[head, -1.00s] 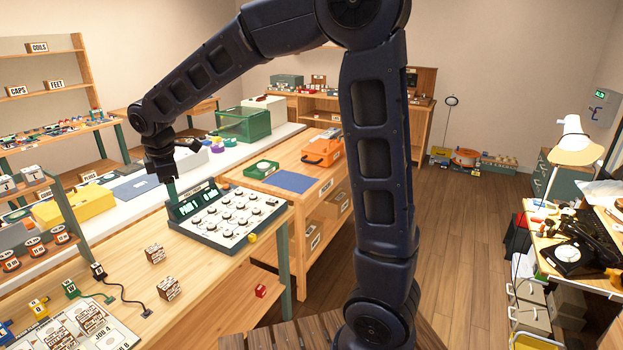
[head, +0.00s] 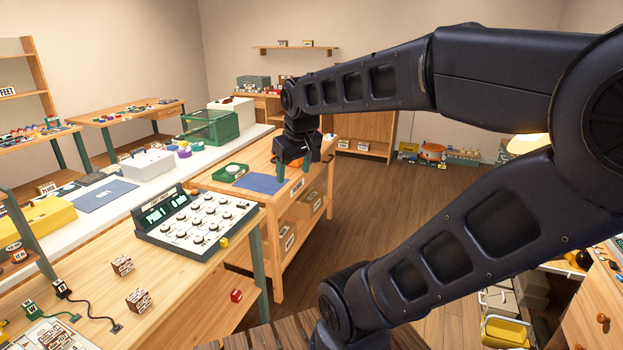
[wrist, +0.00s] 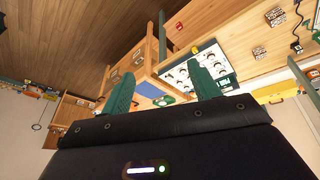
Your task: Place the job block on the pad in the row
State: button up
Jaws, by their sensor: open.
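Two brown blocks with white printed labels stand on the near wooden bench, one farther back (head: 122,265) and one nearer (head: 138,300). I cannot read which is the job block. A plain blue pad (head: 262,183) lies on the second wooden bench, and a grey-blue pad (head: 105,195) lies on the white strip. I cannot tell which pad belongs to the row. My gripper (head: 293,170) is above the second bench, just right of the blue pad. Its teal fingers are apart and empty. The wrist view also shows the spread fingers (wrist: 162,70), with nothing between them.
A dial console (head: 197,220) with a green display stands on the near bench. A green crate (head: 210,128) and a yellow case (head: 38,218) are at the white strip.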

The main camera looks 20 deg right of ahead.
jog(key=s+d+m, duration=0.1)
jog(key=s+d+f+m, duration=0.1)
jog(key=s+d+m, duration=0.1)
jog(key=s, duration=0.1)
jog(key=shift+d+f, duration=0.1)
jog(key=shift+f, duration=0.15)
